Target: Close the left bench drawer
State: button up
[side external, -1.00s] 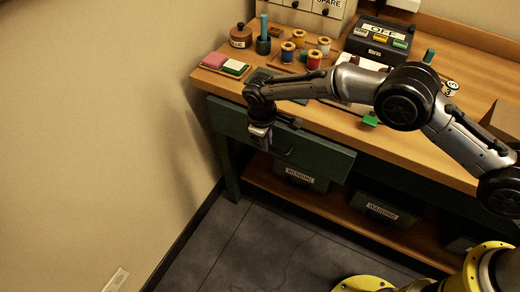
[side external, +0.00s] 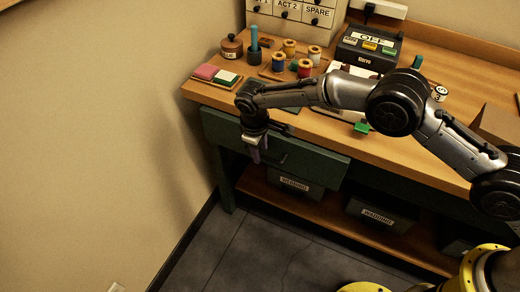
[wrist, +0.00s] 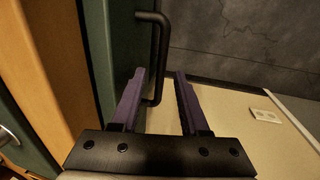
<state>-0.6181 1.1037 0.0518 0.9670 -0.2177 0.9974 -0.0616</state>
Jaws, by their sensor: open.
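The left bench drawer has a dark green front (side external: 318,160) under the wooden bench top, at the left end of the bench. Its front seems to stand out past the bench edge; how far is hard to tell. In the wrist view the green front (wrist: 122,50) carries a black bar handle (wrist: 160,50). My gripper (side external: 257,155) points down in front of the drawer, near its handle. In the wrist view my gripper (wrist: 160,74) has its two purple fingers apart, with the handle's lower part seen between them. Nothing shows clamped; contact cannot be told.
The bench top (side external: 440,150) holds spools, a black switch box (side external: 367,48) and pink and green pads. Labelled bins, including a wadding bin (side external: 378,216), sit on the shelf below. A wall (side external: 100,130) is close on the left. The floor (side external: 260,250) in front is clear.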

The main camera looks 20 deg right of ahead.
notch_tip(320, 180, up, 13)
jog(key=s+a, duration=0.1)
jog(key=shift+s+a+r, duration=0.15)
jog(key=shift+s+a, duration=0.2)
jog(key=shift+s, duration=0.05)
